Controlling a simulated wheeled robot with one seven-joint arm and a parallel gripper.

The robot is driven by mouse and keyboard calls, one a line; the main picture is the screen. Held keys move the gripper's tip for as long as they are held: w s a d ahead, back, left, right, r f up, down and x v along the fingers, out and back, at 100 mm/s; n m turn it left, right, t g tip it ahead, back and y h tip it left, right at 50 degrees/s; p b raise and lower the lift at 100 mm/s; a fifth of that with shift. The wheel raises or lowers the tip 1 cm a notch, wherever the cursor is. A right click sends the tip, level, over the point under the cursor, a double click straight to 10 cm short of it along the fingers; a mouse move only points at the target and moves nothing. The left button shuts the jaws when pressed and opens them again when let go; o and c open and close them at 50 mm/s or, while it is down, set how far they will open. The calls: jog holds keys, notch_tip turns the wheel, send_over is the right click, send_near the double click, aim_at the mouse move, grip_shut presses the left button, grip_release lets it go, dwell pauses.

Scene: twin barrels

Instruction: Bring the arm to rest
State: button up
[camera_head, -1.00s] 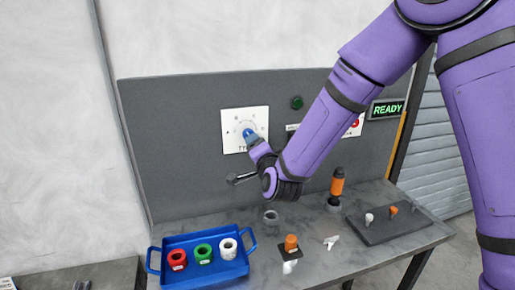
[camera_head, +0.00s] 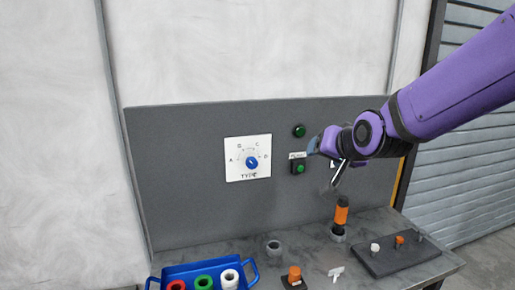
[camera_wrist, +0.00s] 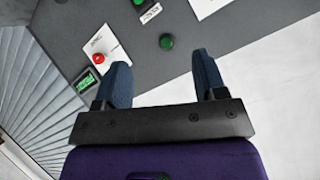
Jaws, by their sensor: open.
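My purple arm comes in from the right in the head view. My gripper (camera_head: 322,145) is in front of the panel's right half, close to the lower green button (camera_head: 298,168) in that view. In the wrist view my gripper (camera_wrist: 164,82) shows two blue fingers spread apart with nothing between them. The grey panel (camera_head: 200,185) carries a white dial plate with a blue knob (camera_head: 252,163). The knob is clear of my gripper. The wrist view also shows a red button (camera_wrist: 98,58) and a green button (camera_wrist: 166,41) beyond the fingers.
The table below holds a blue tray (camera_head: 253,266) with red, green and white rings. An orange and black tool (camera_head: 340,215) stands upright at the right. A dark peg board (camera_head: 385,263) and a grey ring (camera_head: 274,246) are nearby. A shutter is at the right.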

jog(key=s+d+g+h, duration=0.1)
jog(key=s+d+g, duration=0.1)
jog(key=s+d, duration=0.3)
jog(key=s+d+r+n+g+h, duration=0.1)
jog(key=s+d, duration=0.3)
jog(key=s, duration=0.8)
jog(key=s+d+r+n+g+h, duration=0.1)
jog(key=s+d+g, duration=0.2)
jog(key=s+d, duration=0.2)
jog(key=s, duration=0.3)
jog(key=shift+s+d+r, duration=0.15)
jog(key=shift+s+d, duration=0.15)
jog(key=shift+c, duration=0.5)
